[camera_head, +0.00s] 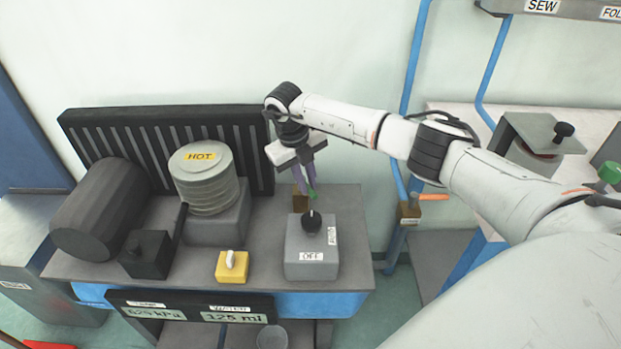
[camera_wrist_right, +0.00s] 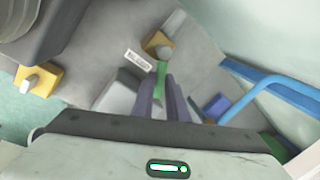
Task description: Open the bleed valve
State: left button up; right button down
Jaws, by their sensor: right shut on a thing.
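The bleed valve appears to be the small brass block (camera_head: 300,203) with a green handle (camera_head: 313,190) near the bench's back right part. In the right wrist view the brass block (camera_wrist_right: 158,44) lies just beyond the fingertips, and the green handle (camera_wrist_right: 161,70) is at the fingertips. My right gripper (camera_head: 308,188) reaches down from above, its purple fingers shut on the green handle. The fingers partly hide the handle, so its turn angle is hard to tell. My left gripper is not in view.
A grey box labelled OFF (camera_head: 312,256) with a black knob stands close in front of the valve. A HOT-labelled boiler (camera_head: 205,165), black cylinder (camera_head: 103,208) and yellow switch box (camera_head: 231,268) stand left. A display panel (camera_head: 190,308) fronts the bench. A blue post (camera_head: 415,60) rises right.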

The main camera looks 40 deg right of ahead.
jog(key=shift+w+a+m+g+b, duration=0.2)
jog(key=shift+a+m, duration=0.15)
jog(key=shift+m, duration=0.75)
jog(key=shift+w+a+m+g+b, duration=0.2)
jog(key=shift+a+m, duration=0.1)
jog(key=shift+m, duration=0.8)
jog(key=shift+w+a+m+g+b, duration=0.1)
jog(key=shift+w+a+m+g, duration=0.2)
jog(key=shift+m, duration=0.8)
jog(key=shift+s, duration=0.1)
jog(key=c, duration=1.7)
grip_release()
jog(key=shift+c, duration=0.2)
jog(key=v, duration=1)
jog(key=shift+r, duration=0.25)
jog(key=shift+s+d, duration=0.1)
